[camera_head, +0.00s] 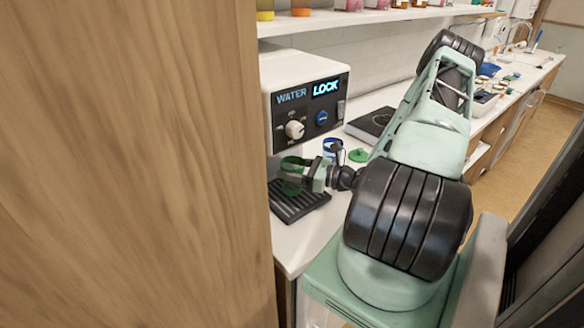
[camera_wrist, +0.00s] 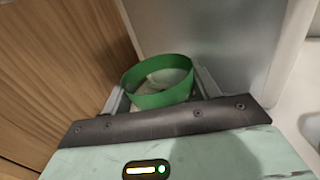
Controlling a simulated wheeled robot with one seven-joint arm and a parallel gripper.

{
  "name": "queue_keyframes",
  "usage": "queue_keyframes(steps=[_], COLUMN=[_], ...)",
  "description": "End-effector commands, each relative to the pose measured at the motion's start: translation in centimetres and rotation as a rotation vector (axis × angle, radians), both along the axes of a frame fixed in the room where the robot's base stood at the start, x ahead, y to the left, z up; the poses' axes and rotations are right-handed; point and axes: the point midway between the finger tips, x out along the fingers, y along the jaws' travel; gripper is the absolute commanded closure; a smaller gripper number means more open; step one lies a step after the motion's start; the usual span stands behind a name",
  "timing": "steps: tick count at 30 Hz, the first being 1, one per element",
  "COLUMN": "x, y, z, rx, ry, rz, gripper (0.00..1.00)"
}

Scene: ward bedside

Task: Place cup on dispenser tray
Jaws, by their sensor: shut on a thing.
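A cup with a green rim (camera_wrist: 158,100) is held between the two fingers of my gripper (camera_wrist: 155,95) in the wrist view. In the head view the green cup (camera_head: 292,165) is at my gripper (camera_head: 305,175), over the dark slatted dispenser tray (camera_head: 300,203). The tray lies on the counter below the water dispenser (camera_head: 308,105), which has a white dial and a lit LOCK sign. My gripper hides part of the cup, and I cannot tell whether the cup's base touches the tray.
A wooden panel (camera_head: 135,160) fills the left side, close to the dispenser. A blue-banded container (camera_head: 332,147) and a green lid (camera_head: 358,155) are on the counter right of my gripper. A dark flat device (camera_head: 371,125) lies behind them. A shelf with colourful jars (camera_head: 360,18) runs above.

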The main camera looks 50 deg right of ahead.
Motion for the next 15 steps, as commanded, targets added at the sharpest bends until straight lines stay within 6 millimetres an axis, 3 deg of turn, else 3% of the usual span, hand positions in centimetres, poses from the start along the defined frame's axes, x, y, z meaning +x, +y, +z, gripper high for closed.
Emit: queue_keyframes(steps=[15], x=[0.0], y=[0.0], z=[-1.3], rx=[0.0], ry=[0.0], rz=[0.001], gripper=[0.66])
